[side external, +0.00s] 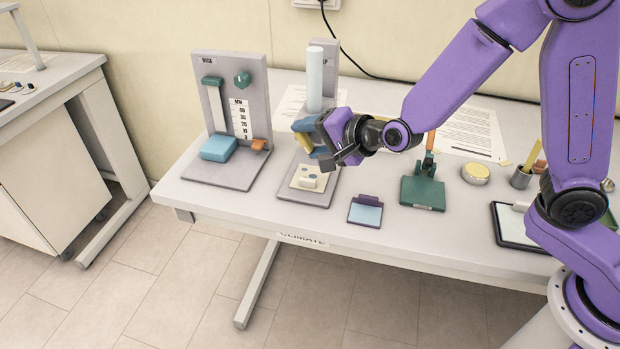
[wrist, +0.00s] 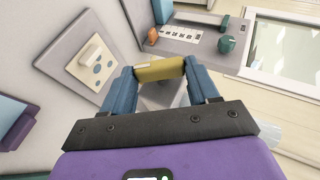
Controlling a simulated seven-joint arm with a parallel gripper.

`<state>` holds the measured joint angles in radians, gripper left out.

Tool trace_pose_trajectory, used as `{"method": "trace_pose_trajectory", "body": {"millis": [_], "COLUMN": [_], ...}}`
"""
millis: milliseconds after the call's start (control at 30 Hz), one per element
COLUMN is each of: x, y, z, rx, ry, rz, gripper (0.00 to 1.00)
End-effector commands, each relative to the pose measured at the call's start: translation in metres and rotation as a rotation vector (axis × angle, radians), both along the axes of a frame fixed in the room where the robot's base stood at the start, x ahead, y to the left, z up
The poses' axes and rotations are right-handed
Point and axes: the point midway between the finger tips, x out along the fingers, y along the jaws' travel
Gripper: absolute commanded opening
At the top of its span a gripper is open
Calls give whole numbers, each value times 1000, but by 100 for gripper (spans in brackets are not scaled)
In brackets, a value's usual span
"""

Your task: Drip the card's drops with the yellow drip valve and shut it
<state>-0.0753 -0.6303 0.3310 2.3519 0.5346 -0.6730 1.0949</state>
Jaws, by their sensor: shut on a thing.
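The yellow drip valve (side external: 303,142) is on the upright stand with a pale clear tube (side external: 315,78) above it. My gripper (side external: 306,138) is shut on the yellow valve, with its blue fingers at both sides. In the wrist view, the valve (wrist: 160,71) is a yellow bar between the fingertips. The cream card (side external: 297,183) lies on the stand's grey base below. In the wrist view, the card (wrist: 82,72) shows several blue-grey dots and a small pale block. I cannot tell whether liquid is falling or how far the valve is turned.
A grey test stand (side external: 230,178) with a blue block and scale is on the left. A small blue-faced pad (side external: 365,214) and a green device (side external: 423,192) are on the right. The table's front edge (side external: 340,240) is close to the stand base.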

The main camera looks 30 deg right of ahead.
Motion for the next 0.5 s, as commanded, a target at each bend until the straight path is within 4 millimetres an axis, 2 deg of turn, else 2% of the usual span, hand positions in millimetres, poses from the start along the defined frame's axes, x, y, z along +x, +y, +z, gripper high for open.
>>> {"method": "trace_pose_trajectory", "body": {"millis": [500], "x": [3], "y": [1], "z": [4], "rx": [-155], "ry": [155], "rz": [-8], "gripper": [30]}}
